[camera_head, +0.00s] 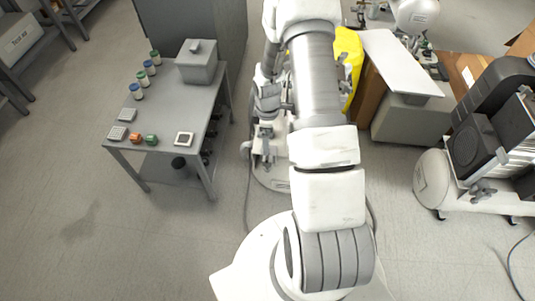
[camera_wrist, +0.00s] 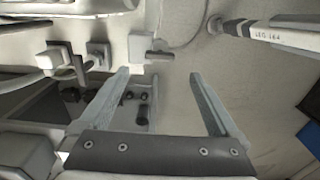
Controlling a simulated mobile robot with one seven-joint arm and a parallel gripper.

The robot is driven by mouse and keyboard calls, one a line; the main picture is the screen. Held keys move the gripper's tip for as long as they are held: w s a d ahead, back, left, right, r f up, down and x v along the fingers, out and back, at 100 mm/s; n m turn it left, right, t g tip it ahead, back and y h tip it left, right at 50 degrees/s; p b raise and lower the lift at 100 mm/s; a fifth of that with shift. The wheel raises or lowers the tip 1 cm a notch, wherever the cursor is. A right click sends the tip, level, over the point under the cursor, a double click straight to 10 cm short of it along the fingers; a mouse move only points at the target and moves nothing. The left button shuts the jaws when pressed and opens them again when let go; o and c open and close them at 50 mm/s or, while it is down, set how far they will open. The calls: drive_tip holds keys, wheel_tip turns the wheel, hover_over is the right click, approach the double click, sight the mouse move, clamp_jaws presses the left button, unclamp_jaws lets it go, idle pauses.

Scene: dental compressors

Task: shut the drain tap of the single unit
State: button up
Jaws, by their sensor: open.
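In the wrist view my gripper (camera_wrist: 159,74) is open, with two grey fingers apart and nothing between the tips. Just beyond the tips, a pale block with a short dark lever (camera_wrist: 158,55) looks like a tap. The lever points right in the picture, and no finger visibly touches it. I cannot tell for certain that it is the single unit's drain tap.
A grey table (camera_head: 170,125) with jars and a grey box (camera_head: 197,62) stands left. Another white compressor (camera_head: 433,180) stands right. A yellow object (camera_head: 350,60) is beside my arm. Pale fittings (camera_wrist: 58,58) and a labelled bar (camera_wrist: 265,32) crowd the wrist view. Floor at lower left is clear.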

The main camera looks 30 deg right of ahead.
wheel_tip(320, 180, down, 8)
drive_tip(key=shift+f+b, duration=0.15)
drive_tip(key=shift+b, duration=0.95)
drive_tip(key=c, duration=1.4)
drive_tip(key=shift+o, duration=0.2)
